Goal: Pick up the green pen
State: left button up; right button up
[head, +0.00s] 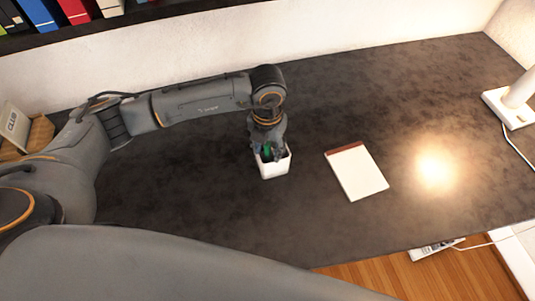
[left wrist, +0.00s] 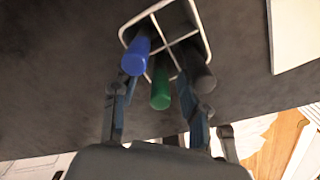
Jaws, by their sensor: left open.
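A white pen holder (head: 276,168) stands on the dark desk near the middle in the head view; its divided rim also shows in the left wrist view (left wrist: 204,29). The green pen (left wrist: 160,88) stands in it between a blue pen (left wrist: 136,54) and a black pen (left wrist: 200,72). A bit of the green pen (head: 266,153) shows in the head view under the gripper. My left gripper (head: 270,152) is at the holder from above. In the left wrist view its fingers (left wrist: 158,95) are open, with the green pen between them. My right gripper is not in view.
A white notepad (head: 357,173) lies on the desk right of the holder. A white lamp (head: 511,102) with a cord stands at the far right. A shelf with binders (head: 72,10) is at the upper left. Bare desk surrounds the holder.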

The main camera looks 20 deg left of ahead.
pick_arm(q)
jog(key=c, duration=0.9)
notch_tip(320, 180, up, 9)
jog(key=b, duration=0.2)
jog(key=shift+b, duration=0.3)
jog(key=shift+r, duration=0.55)
